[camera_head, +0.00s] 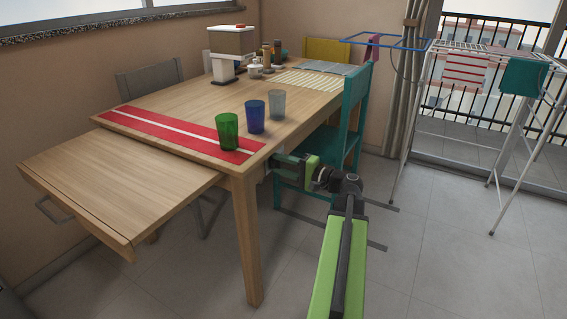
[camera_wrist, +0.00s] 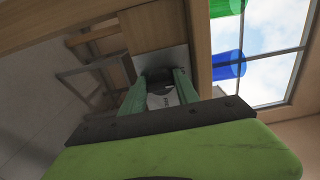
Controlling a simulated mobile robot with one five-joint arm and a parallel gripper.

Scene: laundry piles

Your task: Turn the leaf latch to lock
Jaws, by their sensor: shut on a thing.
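The wooden table (camera_head: 185,108) has an extended leaf (camera_head: 110,180) at its front left, a little below the main top. My gripper (camera_head: 280,166) is at the table's side, just under the top near the front right corner. In the wrist view my gripper's two green fingers (camera_wrist: 160,92) are shut on the leaf latch (camera_wrist: 160,76), a dark rounded part in front of a light metal plate (camera_wrist: 168,58). The fingers hide most of the latch, so I cannot tell its turn angle. In the head view it is hidden behind my gripper.
A green glass (camera_head: 227,132), a blue glass (camera_head: 255,117) and a clear glass (camera_head: 277,105) stand on the tabletop above my gripper. A teal chair (camera_head: 352,125) stands close behind my gripper. A drying rack (camera_head: 480,60) is at right. The floor (camera_head: 450,245) at right is clear.

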